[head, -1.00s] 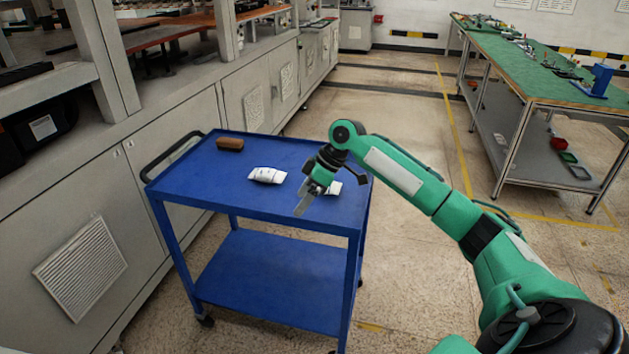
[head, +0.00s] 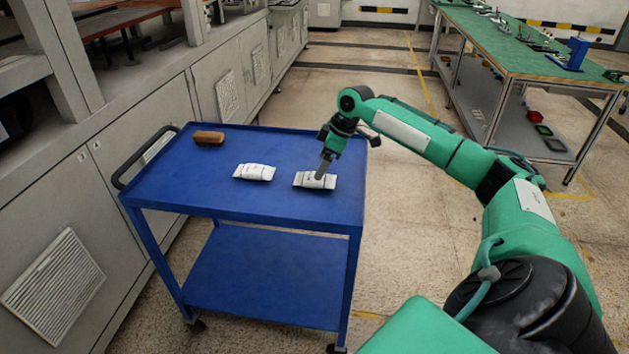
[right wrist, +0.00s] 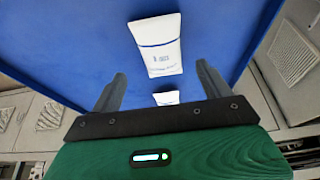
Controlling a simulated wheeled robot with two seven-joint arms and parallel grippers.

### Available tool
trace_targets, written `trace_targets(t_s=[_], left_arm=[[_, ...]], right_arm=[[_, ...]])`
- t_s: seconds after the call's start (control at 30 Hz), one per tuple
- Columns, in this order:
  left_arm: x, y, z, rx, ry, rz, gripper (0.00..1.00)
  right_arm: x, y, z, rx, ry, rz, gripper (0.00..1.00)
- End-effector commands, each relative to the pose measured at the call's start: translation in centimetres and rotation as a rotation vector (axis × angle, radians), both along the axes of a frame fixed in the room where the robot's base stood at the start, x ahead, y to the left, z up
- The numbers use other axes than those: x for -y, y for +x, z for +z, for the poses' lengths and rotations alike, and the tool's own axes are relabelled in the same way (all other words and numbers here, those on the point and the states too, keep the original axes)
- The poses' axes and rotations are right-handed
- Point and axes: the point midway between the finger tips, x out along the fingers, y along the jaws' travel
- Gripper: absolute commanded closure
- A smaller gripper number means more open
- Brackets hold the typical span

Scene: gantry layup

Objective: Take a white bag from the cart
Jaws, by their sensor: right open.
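Two white bags lie flat on the blue cart's (head: 230,205) top shelf. The left bag (head: 254,172) is near the middle and the right bag (head: 327,182) is near the right edge. In the right wrist view the gripper (right wrist: 162,85) is open, with nothing held. That view shows one white bag (right wrist: 160,45) beyond the fingertips and part of another (right wrist: 166,98) between the fingers, cut off by the gripper body. My left gripper is out of view.
A brown block (head: 208,138) lies at the cart top's far left corner. The cart has a black handle (head: 143,155) on its left and an empty lower shelf (head: 265,275). Grey cabinets (head: 150,110) run along the left. A green-topped workbench (head: 520,50) stands at the back right.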

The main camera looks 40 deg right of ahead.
Motion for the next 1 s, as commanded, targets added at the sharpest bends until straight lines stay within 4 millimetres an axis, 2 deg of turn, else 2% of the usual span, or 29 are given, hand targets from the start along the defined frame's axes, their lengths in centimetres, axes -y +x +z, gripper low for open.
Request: trace_targets(t_s=[0.27, 0.5, 0.77, 1.0], left_arm=[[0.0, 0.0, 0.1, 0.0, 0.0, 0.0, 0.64], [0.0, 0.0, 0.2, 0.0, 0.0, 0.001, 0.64], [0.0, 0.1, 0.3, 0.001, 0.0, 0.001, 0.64], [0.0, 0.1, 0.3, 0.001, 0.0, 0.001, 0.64]], right_arm=[[-0.4, 0.3, -1.8, -0.001, 0.0, 0.0, 0.2], [-1.1, 1.0, -5.2, -0.002, 0.001, 0.001, 0.2], [-1.2, 1.2, -5.6, 0.0, -0.002, 0.001, 0.2], [-1.2, 1.2, -5.6, -0.001, -0.001, 0.0, 0.65]])
